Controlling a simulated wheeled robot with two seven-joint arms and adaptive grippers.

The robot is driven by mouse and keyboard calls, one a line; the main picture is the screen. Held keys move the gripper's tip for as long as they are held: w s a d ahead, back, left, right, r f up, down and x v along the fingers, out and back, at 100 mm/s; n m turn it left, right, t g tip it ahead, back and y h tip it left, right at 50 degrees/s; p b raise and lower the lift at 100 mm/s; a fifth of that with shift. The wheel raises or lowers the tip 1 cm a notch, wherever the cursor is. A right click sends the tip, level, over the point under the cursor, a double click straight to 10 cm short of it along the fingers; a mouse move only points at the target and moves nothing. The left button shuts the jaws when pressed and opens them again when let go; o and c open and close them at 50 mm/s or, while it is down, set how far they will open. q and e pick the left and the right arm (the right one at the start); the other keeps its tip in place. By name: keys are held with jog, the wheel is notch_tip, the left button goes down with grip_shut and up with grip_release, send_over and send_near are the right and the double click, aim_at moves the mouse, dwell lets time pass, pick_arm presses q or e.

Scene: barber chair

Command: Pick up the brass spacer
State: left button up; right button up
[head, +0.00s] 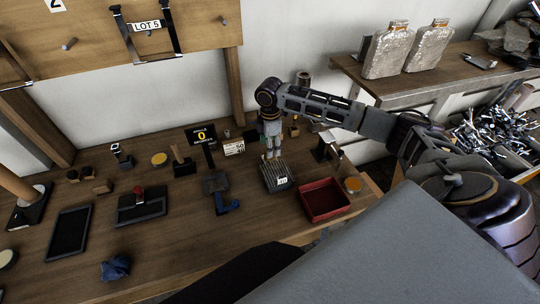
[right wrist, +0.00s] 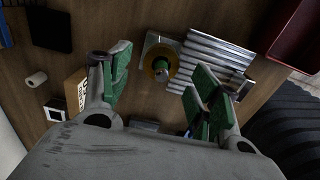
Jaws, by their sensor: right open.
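In the right wrist view, a round brass-coloured piece (right wrist: 149,64), which looks like the brass spacer, sits with a grey and dark centre on a pale square plate (right wrist: 152,42). It lies beside a ribbed grey metal block (right wrist: 215,52). My right gripper (right wrist: 160,78) is open, its green-padded fingers spread to either side of the brass piece, apart from it. In the head view my right gripper (head: 273,155) points down just over the back of the ribbed block (head: 279,180); the brass piece cannot be made out there. My left gripper is not in view.
A red tray (head: 325,202) stands right of the ribbed block. A wooden wall panel rises behind. The front middle of the bench is mostly clear.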

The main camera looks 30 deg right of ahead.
jog(key=shift+s+f, duration=0.1)
jog(key=shift+f, duration=1.75)
jog(key=c, duration=1.1)
jog(key=shift+r, duration=0.2)
jog(key=shift+r, duration=4.85)
